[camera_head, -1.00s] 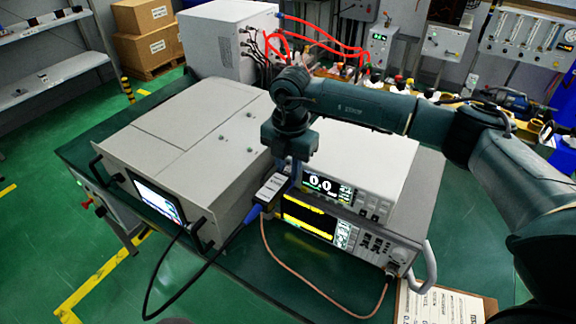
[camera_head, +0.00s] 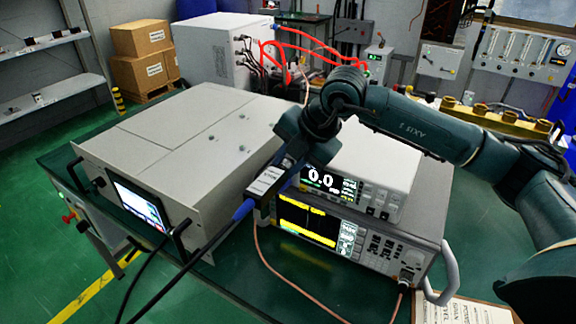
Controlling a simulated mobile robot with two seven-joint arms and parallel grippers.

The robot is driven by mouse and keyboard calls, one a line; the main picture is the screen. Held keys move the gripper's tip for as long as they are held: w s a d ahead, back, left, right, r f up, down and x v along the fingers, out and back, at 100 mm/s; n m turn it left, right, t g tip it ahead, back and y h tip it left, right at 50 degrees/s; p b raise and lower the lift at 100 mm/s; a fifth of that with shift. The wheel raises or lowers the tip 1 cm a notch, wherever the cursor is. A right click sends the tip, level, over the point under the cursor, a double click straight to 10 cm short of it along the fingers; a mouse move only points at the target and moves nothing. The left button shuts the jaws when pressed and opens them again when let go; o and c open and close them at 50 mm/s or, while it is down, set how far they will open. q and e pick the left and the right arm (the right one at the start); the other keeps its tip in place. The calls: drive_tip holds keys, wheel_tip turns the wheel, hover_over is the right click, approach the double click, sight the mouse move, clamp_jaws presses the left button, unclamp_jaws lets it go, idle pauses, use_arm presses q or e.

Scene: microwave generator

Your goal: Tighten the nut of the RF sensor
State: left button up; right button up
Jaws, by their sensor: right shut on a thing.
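The RF sensor (camera_head: 266,181) is a small box with a pale label and a blue end, from which a black cable hangs down to the left. My right gripper (camera_head: 284,172) is shut on it and holds it, tilted, in front of the stacked instruments. The sensor's nut is too small or hidden to make out. A copper-coloured cable (camera_head: 277,271) runs from a connector (camera_head: 406,276) at the lower right of the lower instrument (camera_head: 372,245) up behind the sensor. Whether it joins the sensor is unclear. My left gripper is not in view.
A large grey cabinet (camera_head: 180,140) with a lit screen and handles stands close on the left. A white meter (camera_head: 375,165) reading 0.0 sits on the lower instrument. A clipboard (camera_head: 465,308) lies at the lower right. A white box (camera_head: 215,50) with red cables stands behind.

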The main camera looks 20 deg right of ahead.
drive_tip(key=o, duration=1)
drive_tip(key=shift+r, duration=0.15)
drive_tip(key=v, duration=1.3)
drive_tip(key=shift+s+b, duration=0.1)
drive_tip(key=shift+b, duration=0.25)
